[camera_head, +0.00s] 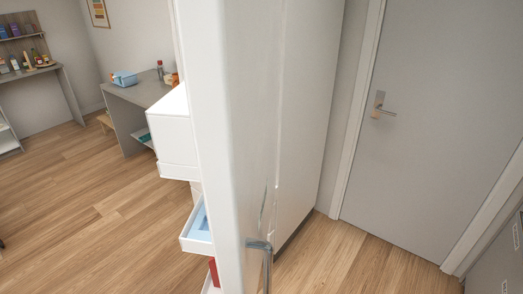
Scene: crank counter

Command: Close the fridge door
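The fridge door (235,120) stands open and fills the middle of the view, seen nearly edge-on. Its smooth white outer face is turned to the right. A grey metal handle (265,247) sits low on that face and runs off the bottom edge. On the door's left, inner side are a closed white box-like compartment (170,135) and a lower white bin (190,246) with a light blue item in it. A red item (213,272) shows below. The fridge body cannot be made out. Neither of my grippers is in view.
A tall white panel (308,100) stands behind the door. A grey room door (430,140) with a lever handle (379,105) is at the right. A grey desk (140,95) and a shelf unit stand far left. Wooden floor (90,220) is clear at the left.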

